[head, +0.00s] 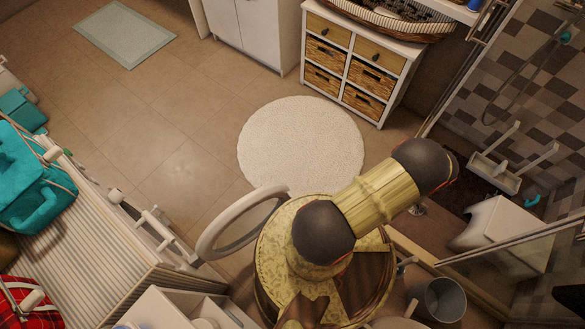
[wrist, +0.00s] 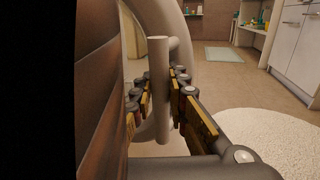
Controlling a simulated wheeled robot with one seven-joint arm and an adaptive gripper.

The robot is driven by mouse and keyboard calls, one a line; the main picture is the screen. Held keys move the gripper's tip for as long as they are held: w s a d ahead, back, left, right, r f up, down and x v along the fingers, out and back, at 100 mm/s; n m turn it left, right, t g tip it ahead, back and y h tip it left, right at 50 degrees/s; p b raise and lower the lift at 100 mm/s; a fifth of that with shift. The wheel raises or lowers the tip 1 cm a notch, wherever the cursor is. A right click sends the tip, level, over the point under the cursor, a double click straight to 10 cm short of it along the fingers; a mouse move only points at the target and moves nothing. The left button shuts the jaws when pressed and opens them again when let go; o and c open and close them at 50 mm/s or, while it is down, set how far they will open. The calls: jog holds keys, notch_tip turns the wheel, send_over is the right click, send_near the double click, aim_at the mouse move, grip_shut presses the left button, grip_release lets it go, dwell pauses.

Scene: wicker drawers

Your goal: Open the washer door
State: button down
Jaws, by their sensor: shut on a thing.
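The washer door is a pale round ring, seen in the head view (head: 222,214) left of my arm. It stands out over the floor, seen at a slant. In the wrist view the curved door (wrist: 172,18) rises behind a pale upright bar handle (wrist: 158,60). My gripper (wrist: 160,92) is shut on this handle, with a finger on either side of it. The bar's upper end sticks up above the fingers. In the head view my arm hides the gripper and the handle. I cannot make out the washer's body clearly.
A round white rug (head: 300,145) lies on open tiled floor beyond the door. A striped cabinet (head: 95,225) stands at left. A grey bin (head: 440,300) and a glass shower wall are at right. A wicker drawer unit (head: 355,65) stands at the back.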

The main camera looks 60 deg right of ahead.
jog(key=shift+s+d, duration=0.1)
jog(key=shift+d, duration=0.05)
jog(key=c, duration=1.8)
grip_release()
jog(key=shift+c, duration=0.2)
jog(key=v, duration=1.2)
